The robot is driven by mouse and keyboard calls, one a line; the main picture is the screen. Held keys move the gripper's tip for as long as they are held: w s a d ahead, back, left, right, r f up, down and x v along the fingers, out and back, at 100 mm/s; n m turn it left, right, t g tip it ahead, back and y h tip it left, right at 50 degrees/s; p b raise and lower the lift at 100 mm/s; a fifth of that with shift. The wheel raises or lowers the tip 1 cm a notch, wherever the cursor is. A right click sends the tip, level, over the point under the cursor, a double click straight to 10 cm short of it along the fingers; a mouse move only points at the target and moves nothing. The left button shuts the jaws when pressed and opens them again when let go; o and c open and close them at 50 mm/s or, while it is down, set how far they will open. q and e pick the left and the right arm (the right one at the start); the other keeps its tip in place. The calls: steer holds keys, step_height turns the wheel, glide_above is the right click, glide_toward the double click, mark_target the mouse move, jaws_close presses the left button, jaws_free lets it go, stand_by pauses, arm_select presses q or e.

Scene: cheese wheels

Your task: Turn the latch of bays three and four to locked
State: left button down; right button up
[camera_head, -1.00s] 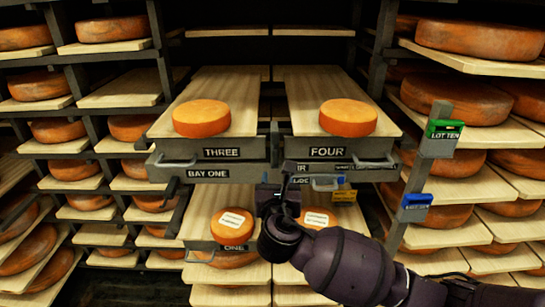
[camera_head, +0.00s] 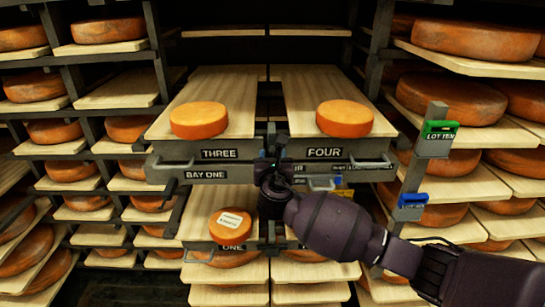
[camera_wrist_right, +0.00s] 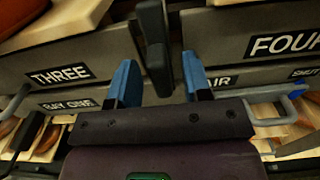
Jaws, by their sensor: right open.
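The bay three drawer (camera_head: 234,154) and the bay four drawer (camera_head: 325,153) stand side by side, each with a cheese wheel on its board. The dark latch bar (camera_head: 271,138) stands upright at the gap between them. In the right wrist view the latch (camera_wrist_right: 154,45) is a dark vertical bar. My right gripper (camera_head: 272,168) is just below and in front of it, partly hiding the gap. In the wrist view its blue fingers (camera_wrist_right: 160,82) are open, one on each side of the latch's lower end, with gaps showing. My left gripper is not in view.
Cheese wheels (camera_head: 199,120) and (camera_head: 344,118) sit on the two boards. A post at right carries a green LOT TEN tag (camera_head: 438,130) and a blue tag (camera_head: 412,201). Loaded racks flank both sides.

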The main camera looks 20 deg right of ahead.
jaws_close()
stand_by(0.3)
